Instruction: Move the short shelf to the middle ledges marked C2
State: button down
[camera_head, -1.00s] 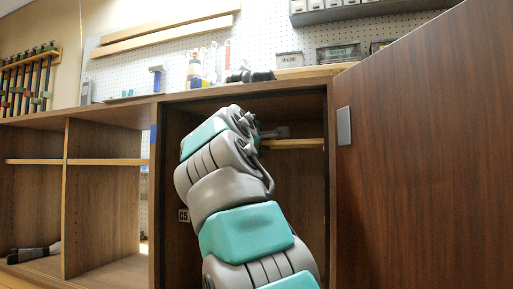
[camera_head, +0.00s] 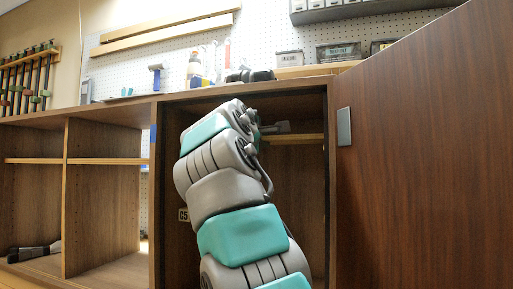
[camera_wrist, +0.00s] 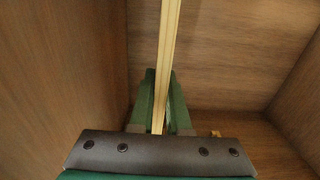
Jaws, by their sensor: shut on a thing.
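The short shelf (camera_head: 300,138) is a pale wooden board high inside the open right-hand cabinet bay. Its light edge also shows in the wrist view (camera_wrist: 170,50), running from the top of the picture down between the fingers. My gripper (camera_wrist: 160,100) has green fingers, shut on the shelf's edge. In the head view, my gripper (camera_head: 272,128) is partly hidden behind my arm. A label that seems to read C5 or C2 (camera_head: 183,215) is on the bay's left wall, lower than the shelf. My arm covers much of the bay, and I cannot see the ledges clearly.
The open brown door (camera_head: 420,160) stands on the right. The left bays (camera_head: 105,205) hold fixed shelves, with a dark object (camera_head: 33,252) on the bottom left. Bottles (camera_head: 195,68) and bins (camera_head: 338,53) stand on the bench top. In the wrist view, cabinet walls are close on both sides.

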jog(key=b+v, duration=0.3)
jog(key=v, duration=1.3)
dwell(1.1)
notch_tip(320, 180, down, 7)
jog(key=b, duration=0.5)
dwell(1.0)
jog(key=shift+w+d+f, duration=0.1)
jog(key=shift+w+d, duration=0.05)
jog(key=shift+w, duration=0.05)
jog(key=shift+p+x, duration=0.95)
jog(key=shift+x, duration=1.75)
